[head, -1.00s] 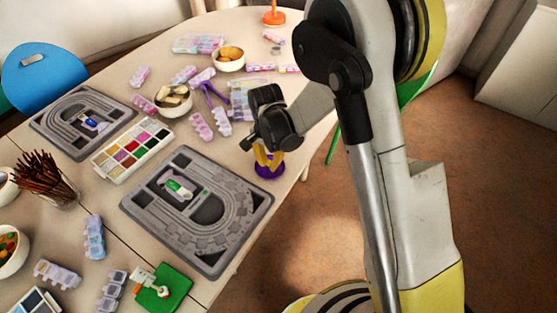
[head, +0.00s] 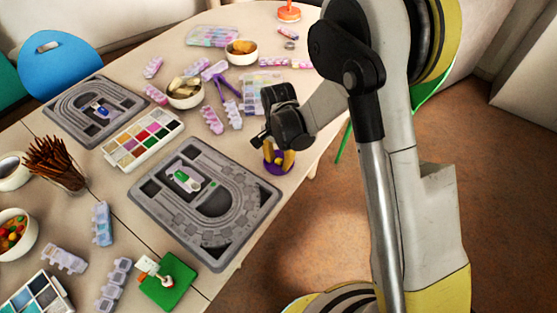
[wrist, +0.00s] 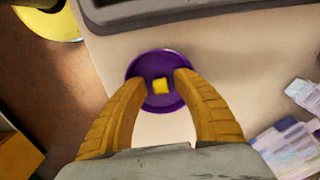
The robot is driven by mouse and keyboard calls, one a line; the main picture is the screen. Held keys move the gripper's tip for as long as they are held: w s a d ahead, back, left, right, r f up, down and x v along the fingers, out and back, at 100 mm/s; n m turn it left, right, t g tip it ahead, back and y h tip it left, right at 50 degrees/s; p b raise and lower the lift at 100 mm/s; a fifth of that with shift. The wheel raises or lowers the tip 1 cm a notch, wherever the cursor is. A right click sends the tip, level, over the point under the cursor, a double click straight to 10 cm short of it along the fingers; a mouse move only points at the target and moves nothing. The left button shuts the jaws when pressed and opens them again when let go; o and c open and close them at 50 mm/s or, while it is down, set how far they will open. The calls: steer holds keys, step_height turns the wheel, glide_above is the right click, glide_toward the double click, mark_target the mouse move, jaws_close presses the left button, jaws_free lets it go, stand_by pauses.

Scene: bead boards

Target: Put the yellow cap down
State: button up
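The yellow cap (wrist: 160,86) is a small yellow block at the middle of a round purple dish (wrist: 147,72) in the wrist view. My gripper (wrist: 158,78) has two yellow-orange fingers, spread apart on either side of the cap. A gap shows between the cap and each finger, so the gripper is open. In the head view the gripper (head: 279,160) points down over the purple dish (head: 273,170), near the table's right edge. There the fingers largely hide the cap.
A grey bead board (head: 222,228) lies left of the dish, with a second one (head: 75,128) farther left. A bead palette (head: 121,157) lies between them. Pastel bead boxes (head: 212,120) and bowls (head: 241,60) stand behind. The table's right edge is close to the dish.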

step_height(320, 180, up, 11)
steer(key=p, duration=0.5)
step_height(320, 180, up, 10)
steer(key=n+t, duration=0.2)
glide_above(278, 160)
steer(key=s+d, duration=0.3)
steer(key=d, duration=0.2)
steer(key=s+d+r+n+t, duration=0.1)
steer(key=s+d+r+n, duration=0.1)
steer(key=s+d+r, duration=0.3)
steer(key=s+d+r+n+t, duration=0.3)
steer(key=s+d+r+t, duration=0.1)
steer(key=s, duration=0.5)
steer(key=shift+s+d+r+n, duration=0.35)
steer(key=shift+d+r, duration=0.35)
steer(key=shift+d, duration=0.15)
steer(key=shift+c, duration=0.2)
